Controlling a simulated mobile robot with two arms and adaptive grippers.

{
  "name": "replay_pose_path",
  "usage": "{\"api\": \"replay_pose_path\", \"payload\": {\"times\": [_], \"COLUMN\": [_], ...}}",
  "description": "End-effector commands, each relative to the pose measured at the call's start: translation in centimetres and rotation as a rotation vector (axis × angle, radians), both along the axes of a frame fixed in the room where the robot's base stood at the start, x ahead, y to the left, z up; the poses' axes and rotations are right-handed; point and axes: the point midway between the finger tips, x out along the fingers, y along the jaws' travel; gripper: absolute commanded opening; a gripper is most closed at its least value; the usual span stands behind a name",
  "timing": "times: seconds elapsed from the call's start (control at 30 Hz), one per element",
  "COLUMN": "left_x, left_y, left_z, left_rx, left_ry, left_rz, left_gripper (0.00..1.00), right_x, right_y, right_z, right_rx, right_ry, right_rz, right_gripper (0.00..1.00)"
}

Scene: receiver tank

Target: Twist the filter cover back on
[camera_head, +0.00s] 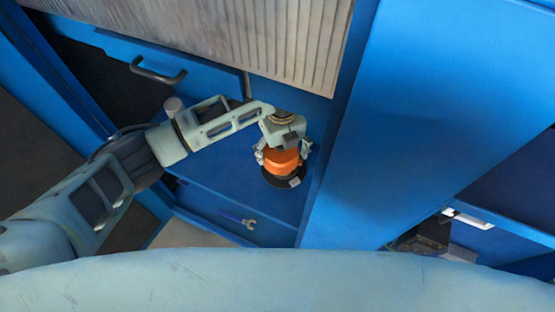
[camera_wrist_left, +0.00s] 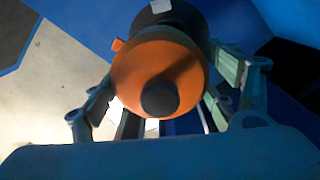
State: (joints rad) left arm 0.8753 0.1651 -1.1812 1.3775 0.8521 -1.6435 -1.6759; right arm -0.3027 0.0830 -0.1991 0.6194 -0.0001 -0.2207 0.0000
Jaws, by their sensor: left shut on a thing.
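The orange filter cover (camera_head: 281,162) sits at a round black part (camera_head: 284,181) inside the blue cabinet, near the middle of the head view. My left gripper (camera_head: 283,152) reaches in from the left and is shut on the orange cover from above. I cannot tell how the cover is seated. My right gripper is not in view.
A wrench (camera_head: 238,219) lies on the blue ledge below the cover. A tall blue panel (camera_head: 405,130) stands close on the right. A ribbed grey panel (camera_head: 240,40) is above, and a blue drawer with a dark handle (camera_head: 157,74) is at upper left.

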Motion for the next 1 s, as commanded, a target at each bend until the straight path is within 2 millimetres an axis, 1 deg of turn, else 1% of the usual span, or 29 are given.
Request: {"api": "replay_pose_path", "payload": {"times": [0.03, 0.1, 0.37, 0.57, 0.8, 1.0], "left_x": [0.6, 1.0, 1.6, 1.6, 1.4, 1.3], "left_y": [-0.1, -0.2, -0.4, -0.4, -0.2, -0.2], "left_z": [0.6, 0.7, 0.7, -0.5, -2.8, -4.3], "left_rx": [-0.003, -0.004, -0.009, -0.01, -0.006, -0.005], "left_ry": [-0.003, -0.005, -0.011, -0.01, -0.007, -0.004], "left_rz": [0.001, -0.003, -0.005, -0.004, -0.003, -0.004], "left_gripper": [0.51, 0.51, 0.51, 0.51, 0.51, 0.51], "right_x": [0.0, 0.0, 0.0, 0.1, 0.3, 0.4], "right_y": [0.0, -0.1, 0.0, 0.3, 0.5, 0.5], "right_z": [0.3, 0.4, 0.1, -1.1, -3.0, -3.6], "right_rx": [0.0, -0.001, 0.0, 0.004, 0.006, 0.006], "right_ry": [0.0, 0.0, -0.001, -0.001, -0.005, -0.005], "right_rz": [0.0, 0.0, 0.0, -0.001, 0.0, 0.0], "right_gripper": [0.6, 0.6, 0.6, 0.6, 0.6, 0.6]}}
